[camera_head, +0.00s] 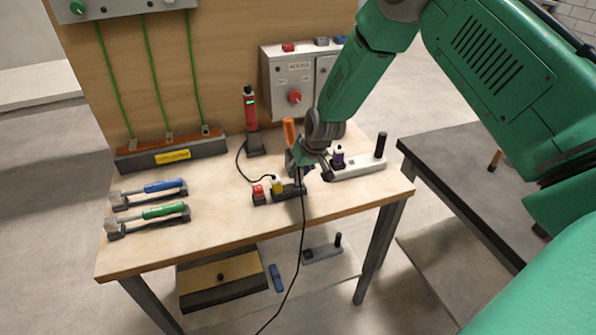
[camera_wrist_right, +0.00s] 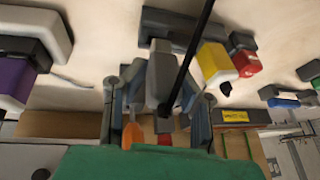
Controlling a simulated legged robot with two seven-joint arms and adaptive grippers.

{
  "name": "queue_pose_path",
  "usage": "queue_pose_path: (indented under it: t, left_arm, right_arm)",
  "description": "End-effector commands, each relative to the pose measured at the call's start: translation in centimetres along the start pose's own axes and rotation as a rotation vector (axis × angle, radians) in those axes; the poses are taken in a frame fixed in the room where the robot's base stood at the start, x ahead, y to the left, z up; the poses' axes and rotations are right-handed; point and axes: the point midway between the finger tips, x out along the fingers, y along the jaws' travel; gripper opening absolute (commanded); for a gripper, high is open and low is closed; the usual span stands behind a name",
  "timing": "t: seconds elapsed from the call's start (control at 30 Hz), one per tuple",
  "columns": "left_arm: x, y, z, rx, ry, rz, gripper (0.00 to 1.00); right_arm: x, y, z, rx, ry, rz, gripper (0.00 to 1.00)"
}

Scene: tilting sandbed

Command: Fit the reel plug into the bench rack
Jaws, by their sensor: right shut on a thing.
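My right gripper (camera_head: 303,172) is over the right part of the bench, just above a dark grey rack (camera_head: 293,191). In the right wrist view my right gripper (camera_wrist_right: 158,88) is shut on a grey plug (camera_wrist_right: 161,72) with a black cable (camera_wrist_right: 190,58). In the head view the cable (camera_head: 302,225) hangs over the bench front to the floor. A yellow plug (camera_head: 277,185) sits at the rack's left part. The wrist view shows the dark rack (camera_wrist_right: 178,27) close beyond the held plug; contact cannot be told. My left gripper is not in view.
A red plug in a small block (camera_head: 259,195) is left of the rack. A light base with a purple plug (camera_head: 338,157) and black post (camera_head: 380,145) is right. Blue-handled (camera_head: 165,186) and green-handled (camera_head: 164,211) tools lie left. A red device (camera_head: 249,108) stands behind.

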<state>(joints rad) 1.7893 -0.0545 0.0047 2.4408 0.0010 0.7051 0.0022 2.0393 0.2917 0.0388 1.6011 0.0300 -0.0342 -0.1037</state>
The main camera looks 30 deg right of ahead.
Motion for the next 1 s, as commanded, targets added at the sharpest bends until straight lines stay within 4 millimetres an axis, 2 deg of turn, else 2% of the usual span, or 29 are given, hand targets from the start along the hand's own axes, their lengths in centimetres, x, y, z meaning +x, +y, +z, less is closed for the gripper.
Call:
queue_pose_path:
  t: [0.37, 1.0]
  left_arm:
    - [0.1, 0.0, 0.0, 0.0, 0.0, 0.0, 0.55]
    - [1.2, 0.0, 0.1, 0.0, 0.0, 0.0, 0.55]
  right_arm:
    - [0.1, 0.1, 0.0, 0.0, 0.0, 0.0, 0.0]
    - [1.6, 0.3, 0.6, 0.0, 0.001, 0.0, 0.0]
